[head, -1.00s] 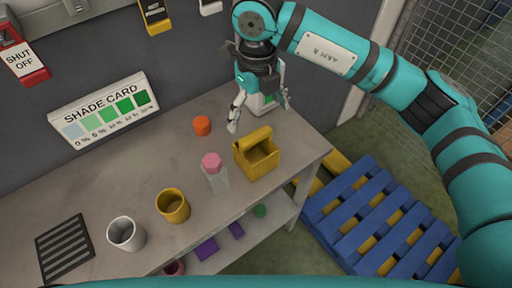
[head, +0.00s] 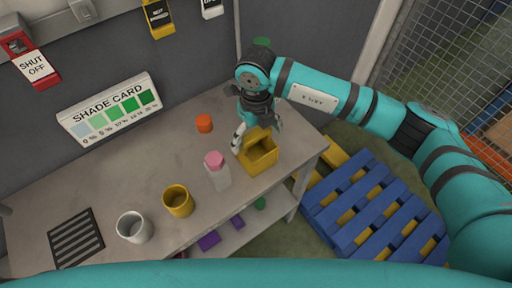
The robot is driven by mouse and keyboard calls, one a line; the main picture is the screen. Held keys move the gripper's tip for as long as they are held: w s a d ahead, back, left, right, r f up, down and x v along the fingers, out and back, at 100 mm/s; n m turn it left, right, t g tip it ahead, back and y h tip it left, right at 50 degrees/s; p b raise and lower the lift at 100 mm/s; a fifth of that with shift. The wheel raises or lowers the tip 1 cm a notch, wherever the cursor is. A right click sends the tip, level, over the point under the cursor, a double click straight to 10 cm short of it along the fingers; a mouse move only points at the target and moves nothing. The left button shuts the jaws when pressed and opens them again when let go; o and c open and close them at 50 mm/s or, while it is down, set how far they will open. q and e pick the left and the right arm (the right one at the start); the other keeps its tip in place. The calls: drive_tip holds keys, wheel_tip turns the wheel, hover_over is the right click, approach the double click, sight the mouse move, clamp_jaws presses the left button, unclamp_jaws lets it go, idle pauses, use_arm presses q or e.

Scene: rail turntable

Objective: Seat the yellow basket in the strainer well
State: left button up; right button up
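The yellow basket (head: 262,158), an open-topped box with a raised back part, stands near the right end of the grey table. My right gripper (head: 257,136) is over its back edge, pointing down. Its fingers look spread, one at the left of the basket's back part and one at the right. I cannot tell whether they touch it. No strainer well is clearly recognizable; a dark slatted grate (head: 75,238) lies flat at the table's left end. My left gripper is not in view.
A pink-topped clear bottle (head: 217,172) stands just left of the basket. An orange cylinder (head: 204,123), a yellow cup (head: 178,201) and a white cup (head: 134,227) stand on the table (head: 120,190). A blue pallet (head: 365,215) lies on the floor at right.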

drive_tip(key=shift+r, duration=0.1)
drive_tip(key=c, duration=1.5)
drive_tip(key=shift+o, duration=0.2)
